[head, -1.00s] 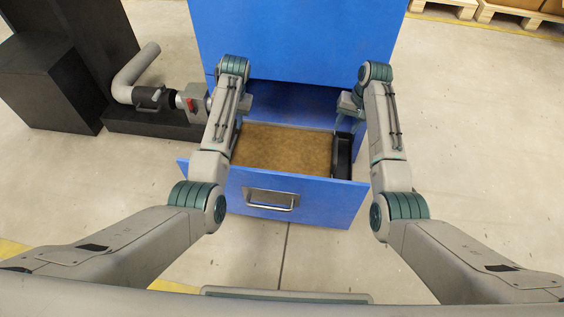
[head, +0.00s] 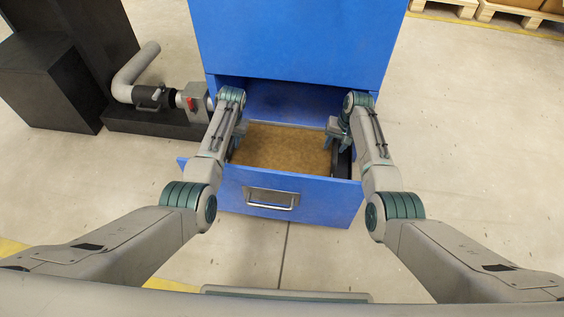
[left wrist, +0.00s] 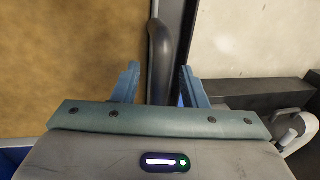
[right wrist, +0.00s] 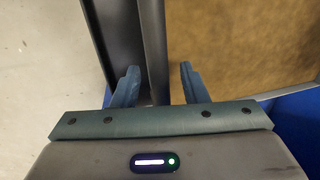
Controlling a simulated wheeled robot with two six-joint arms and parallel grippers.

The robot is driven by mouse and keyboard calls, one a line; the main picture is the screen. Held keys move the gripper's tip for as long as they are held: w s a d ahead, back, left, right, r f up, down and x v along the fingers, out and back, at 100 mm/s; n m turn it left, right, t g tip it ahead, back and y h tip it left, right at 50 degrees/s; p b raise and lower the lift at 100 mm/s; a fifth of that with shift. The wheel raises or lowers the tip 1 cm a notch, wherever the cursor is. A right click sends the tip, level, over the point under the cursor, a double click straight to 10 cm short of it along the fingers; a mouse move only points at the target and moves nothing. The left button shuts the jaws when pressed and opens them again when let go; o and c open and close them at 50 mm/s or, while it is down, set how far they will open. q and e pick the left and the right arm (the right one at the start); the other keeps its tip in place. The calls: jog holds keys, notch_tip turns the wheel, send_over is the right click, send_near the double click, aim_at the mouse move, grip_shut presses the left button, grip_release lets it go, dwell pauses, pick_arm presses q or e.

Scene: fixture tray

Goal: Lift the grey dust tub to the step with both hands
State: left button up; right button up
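The grey dust tub (head: 303,125) sits in the pulled-out blue drawer, filled with brown dust (head: 285,147). My left gripper (head: 236,146) is open at the tub's left side. In the left wrist view its fingers (left wrist: 158,85) stand either side of a dark handle bar (left wrist: 160,50), with a gap showing. My right gripper (head: 338,140) is open at the tub's right side. In the right wrist view its fingers (right wrist: 159,85) stand either side of a dark upright bar or wall (right wrist: 153,45). I cannot tell which dark block is the step.
The blue cabinet (head: 290,40) stands behind the drawer, whose front (head: 330,197) has a metal handle (head: 271,199). At the left are a dark block (head: 45,90), a low dark slab (head: 150,126) and a grey pipe with a red-marked valve (head: 192,103).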

pick_arm(q)
grip_shut()
pick_arm(e)
grip_shut()
dwell(1.2)
pick_arm(q)
jog(key=shift+w+r, duration=0.15)
jog(key=shift+r, duration=0.05)
pick_arm(e)
jog(key=shift+w+r, duration=0.15)
jog(key=shift+r, duration=0.05)
